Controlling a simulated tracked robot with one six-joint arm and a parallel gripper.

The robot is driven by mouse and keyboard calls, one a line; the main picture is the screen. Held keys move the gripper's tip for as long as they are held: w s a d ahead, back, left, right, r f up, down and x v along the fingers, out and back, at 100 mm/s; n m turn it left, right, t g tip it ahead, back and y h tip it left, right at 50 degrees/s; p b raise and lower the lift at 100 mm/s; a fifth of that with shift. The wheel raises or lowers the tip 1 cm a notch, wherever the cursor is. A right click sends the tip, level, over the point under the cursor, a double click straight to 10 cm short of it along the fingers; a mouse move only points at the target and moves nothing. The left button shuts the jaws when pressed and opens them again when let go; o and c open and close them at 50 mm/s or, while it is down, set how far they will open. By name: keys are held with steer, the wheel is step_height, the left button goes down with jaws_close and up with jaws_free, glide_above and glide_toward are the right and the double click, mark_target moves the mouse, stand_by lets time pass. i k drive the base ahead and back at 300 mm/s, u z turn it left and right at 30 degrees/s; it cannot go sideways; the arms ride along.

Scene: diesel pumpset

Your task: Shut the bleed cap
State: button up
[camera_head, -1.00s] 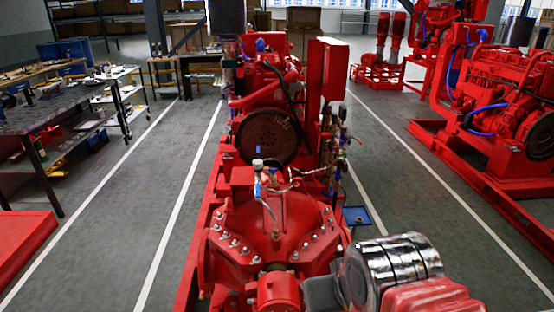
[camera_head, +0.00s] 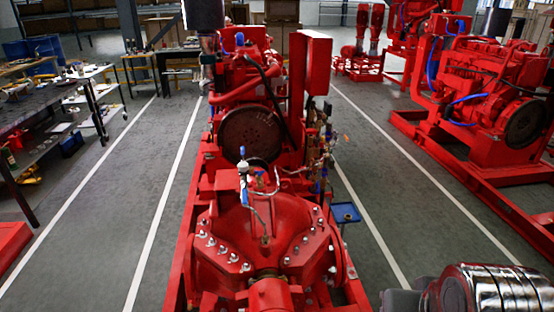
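The red pump casing (camera_head: 218,215) stands in the lower middle of the head view, with several bolts along its flanges. A thin upright fitting with a blue and white top (camera_head: 243,160) rises from the pump, and a thin hose curves down from it to the casing. I cannot tell for sure which small part is the bleed cap, or whether it is open or shut. My arm shows only as a shiny metal joint at the lower right, to the right of the pump. My gripper is not in view.
The engine with its dark round flywheel (camera_head: 251,134) stands behind the pump. A small blue tray (camera_head: 345,213) is at the pump's right. Workbenches (camera_head: 62,112) stand at the left, and another red engine set (camera_head: 490,95) at the right.

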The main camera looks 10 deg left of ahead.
mark_target(244, 166)
steer(key=z, duration=1.15)
steer(key=k, duration=0.8)
steer(key=u, duration=1.6)
steer(key=i, duration=0.75)
steer(key=u, duration=0.05)
